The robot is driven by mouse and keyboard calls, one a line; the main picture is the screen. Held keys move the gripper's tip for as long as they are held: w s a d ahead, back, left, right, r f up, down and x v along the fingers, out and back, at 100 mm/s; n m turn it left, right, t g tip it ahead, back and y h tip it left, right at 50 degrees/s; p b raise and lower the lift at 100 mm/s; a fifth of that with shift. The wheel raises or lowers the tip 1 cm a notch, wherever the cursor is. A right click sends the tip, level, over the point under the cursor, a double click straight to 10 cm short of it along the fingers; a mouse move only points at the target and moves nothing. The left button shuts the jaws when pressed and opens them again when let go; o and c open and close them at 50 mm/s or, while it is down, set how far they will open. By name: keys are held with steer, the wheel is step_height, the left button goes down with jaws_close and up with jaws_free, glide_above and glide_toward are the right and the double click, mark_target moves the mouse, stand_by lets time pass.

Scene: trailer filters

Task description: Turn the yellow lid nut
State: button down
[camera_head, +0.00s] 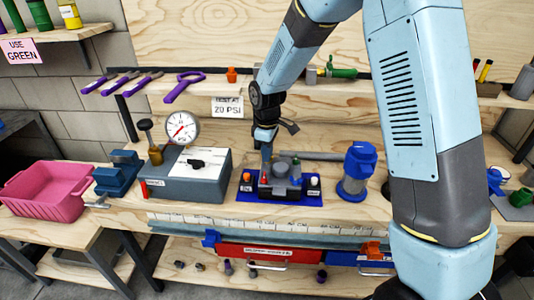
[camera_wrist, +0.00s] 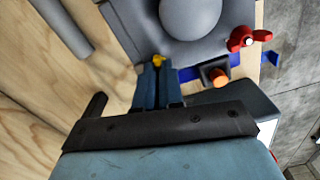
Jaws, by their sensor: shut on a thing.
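The yellow lid nut (camera_wrist: 158,60) shows as a small yellow bit at my fingertips in the wrist view; the fingers hide most of it. My gripper (camera_wrist: 157,70) is shut on it, at the edge of a grey housing (camera_wrist: 140,22) with a round grey dome (camera_wrist: 192,16). In the head view my gripper (camera_head: 267,158) points down at the left part of this housing, which stands on a blue mat (camera_head: 300,201). The nut cannot be made out there.
A red wing nut (camera_wrist: 248,40) and an orange knob (camera_wrist: 218,77) sit close to my fingers. A grey box with a gauge (camera_head: 182,128) stands left, a blue-topped canister (camera_head: 358,172) right. A pink bin (camera_head: 45,190) stands far left.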

steer(key=m, duration=0.3)
steer(key=shift+w+m, duration=0.1)
steer(key=shift+m, duration=0.3)
steer(key=m, duration=0.3)
steer(key=shift+m, duration=0.4)
steer(key=m, duration=0.4)
steer(key=shift+m, duration=1.8)
steer(key=shift+r, duration=0.1)
steer(key=c, duration=1.3)
jaws_free()
steer(key=shift+o, duration=0.2)
